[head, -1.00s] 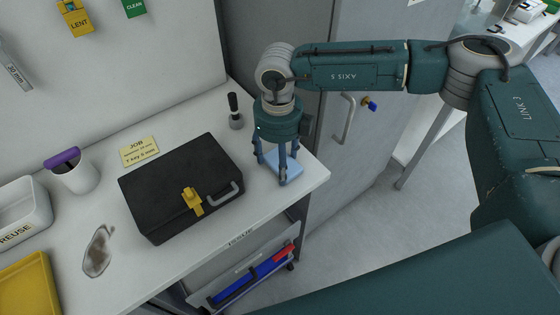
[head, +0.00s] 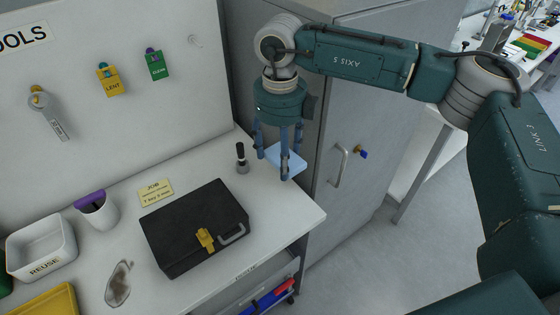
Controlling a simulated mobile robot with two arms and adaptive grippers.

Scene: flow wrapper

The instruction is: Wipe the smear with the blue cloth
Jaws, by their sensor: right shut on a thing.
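The blue cloth (head: 287,161) is a light blue folded pad in my right gripper (head: 285,165). The gripper points down with its fingers shut on the cloth, which appears held above the right end of the worktop, beyond the case and well to the right of the smear. My left gripper is not in view.
A black case (head: 194,228) with a yellow latch lies between cloth and smear. A dark-handled tool (head: 241,158) stands behind it. A white REUSE bin (head: 42,246), a cup (head: 97,211) with a purple item and a yellow tray (head: 45,303) are at left. A grey cabinet (head: 370,120) stands at right.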

